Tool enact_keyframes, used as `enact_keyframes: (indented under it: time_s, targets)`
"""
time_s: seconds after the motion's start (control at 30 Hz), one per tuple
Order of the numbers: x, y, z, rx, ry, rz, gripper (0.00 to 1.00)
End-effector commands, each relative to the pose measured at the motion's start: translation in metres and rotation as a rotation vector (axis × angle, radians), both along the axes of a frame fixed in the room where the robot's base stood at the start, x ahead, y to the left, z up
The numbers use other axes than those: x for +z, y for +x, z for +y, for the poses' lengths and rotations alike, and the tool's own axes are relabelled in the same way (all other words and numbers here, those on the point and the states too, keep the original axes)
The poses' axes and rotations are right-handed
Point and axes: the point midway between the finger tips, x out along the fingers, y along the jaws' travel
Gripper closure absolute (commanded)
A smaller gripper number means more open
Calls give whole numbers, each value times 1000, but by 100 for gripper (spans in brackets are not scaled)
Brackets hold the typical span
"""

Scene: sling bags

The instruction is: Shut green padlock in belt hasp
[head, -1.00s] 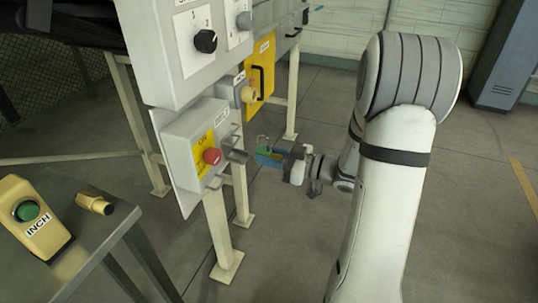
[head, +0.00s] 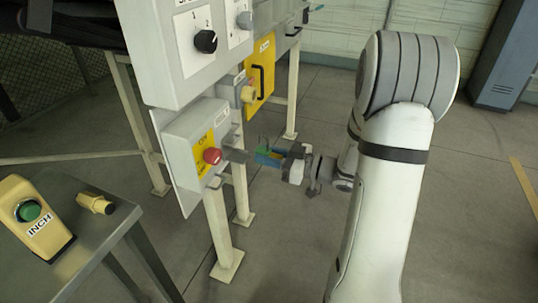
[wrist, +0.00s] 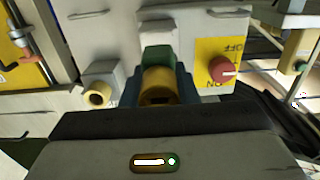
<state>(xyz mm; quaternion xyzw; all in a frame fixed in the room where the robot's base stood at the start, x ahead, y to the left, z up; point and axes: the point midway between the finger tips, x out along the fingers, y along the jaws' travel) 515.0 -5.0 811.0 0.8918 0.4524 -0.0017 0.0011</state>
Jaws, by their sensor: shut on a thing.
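The green padlock (head: 264,157) is in my gripper (head: 272,156), just right of the grey belt switch box in the head view. In the wrist view its green body (wrist: 156,58) and its yellow end with a dark slot (wrist: 158,86) sit between the blue-grey fingers of my gripper (wrist: 158,92). The fingers are shut on it. A thin shackle shows above the padlock in the head view. A grey tab, probably the hasp (head: 236,155), sticks out beside the red knob (head: 212,156), close to the padlock. I cannot tell whether the shackle passes through it.
The switch box has a yellow ON/OFF plate (wrist: 208,50). A larger grey control box (head: 175,50) hangs above it. A yellow panel with a black handle (head: 262,68) stands behind. A table with the INCH button box (head: 40,225) is at lower left. The floor at right is open.

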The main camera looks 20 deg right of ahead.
Motion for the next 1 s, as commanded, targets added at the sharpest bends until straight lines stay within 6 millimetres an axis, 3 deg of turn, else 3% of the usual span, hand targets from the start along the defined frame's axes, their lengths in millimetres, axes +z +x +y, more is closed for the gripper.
enact_keyframes:
  time_s: [1.0]
  targets:
    - [0,18,25,1,-1,-1,100]
